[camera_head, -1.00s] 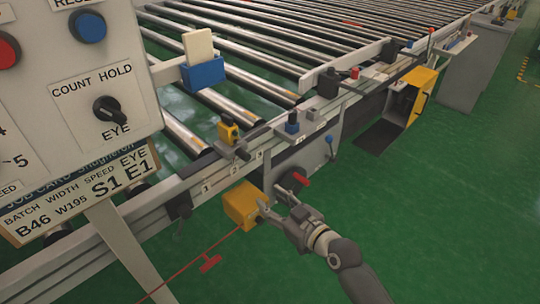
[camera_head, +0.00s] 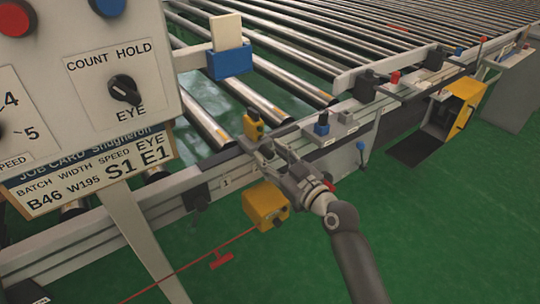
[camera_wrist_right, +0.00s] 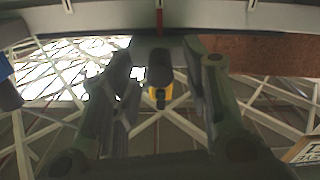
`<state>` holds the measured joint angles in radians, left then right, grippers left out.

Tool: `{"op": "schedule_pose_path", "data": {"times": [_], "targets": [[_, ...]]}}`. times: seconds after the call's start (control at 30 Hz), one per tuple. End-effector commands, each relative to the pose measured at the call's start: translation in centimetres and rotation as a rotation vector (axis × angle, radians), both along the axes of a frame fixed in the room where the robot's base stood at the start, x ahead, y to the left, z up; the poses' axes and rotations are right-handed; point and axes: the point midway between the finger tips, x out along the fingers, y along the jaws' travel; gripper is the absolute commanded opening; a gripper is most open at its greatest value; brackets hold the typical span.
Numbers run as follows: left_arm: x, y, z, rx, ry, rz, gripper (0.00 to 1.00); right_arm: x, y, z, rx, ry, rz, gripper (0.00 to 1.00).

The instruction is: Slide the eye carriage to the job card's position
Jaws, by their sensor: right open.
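The eye carriage is a small yellow sensor (camera_head: 254,126) on the near side rail of the roller conveyor. In the right wrist view its yellow body (camera_wrist_right: 158,94) shows beyond a dark round knob (camera_wrist_right: 160,70), between my fingers. My right gripper (camera_head: 268,152) is open just below and in front of the carriage; contact cannot be told. The job card (camera_head: 95,168) at left reads batch B46, width W195, speed S1, eye E1. A "1" mark (camera_head: 226,183) shows on the rail left of my gripper; the gripper hides the other marks near it. My left gripper is out of view.
Green floor is open in front.

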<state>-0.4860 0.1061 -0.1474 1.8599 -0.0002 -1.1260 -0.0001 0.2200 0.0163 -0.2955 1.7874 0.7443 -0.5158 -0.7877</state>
Motion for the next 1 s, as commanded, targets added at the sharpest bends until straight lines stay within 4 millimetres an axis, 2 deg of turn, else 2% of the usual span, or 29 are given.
{"op": "schedule_pose_path", "data": {"times": [0.13, 0.47, 0.7, 0.8, 1.0], "targets": [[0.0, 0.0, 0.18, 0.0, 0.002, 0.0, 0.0, 0.77, 0.57, 0.0, 0.0, 0.0, 0.0, 0.42], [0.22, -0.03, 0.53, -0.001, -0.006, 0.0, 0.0, 0.93, 0.71, 0.02, 0.0, 0.0, 0.0, 0.41], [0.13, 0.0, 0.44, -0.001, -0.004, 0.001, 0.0, 0.92, 0.69, 0.01, 0.0, 0.0, 0.0, 0.1], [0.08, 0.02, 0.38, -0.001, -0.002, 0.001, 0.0, 0.91, 0.69, 0.01, 0.0, 0.0, 0.0, 0.0], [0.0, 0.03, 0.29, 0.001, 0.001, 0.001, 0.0, 0.91, 0.69, 0.02, -0.001, -0.001, 0.0, 0.0]]}}
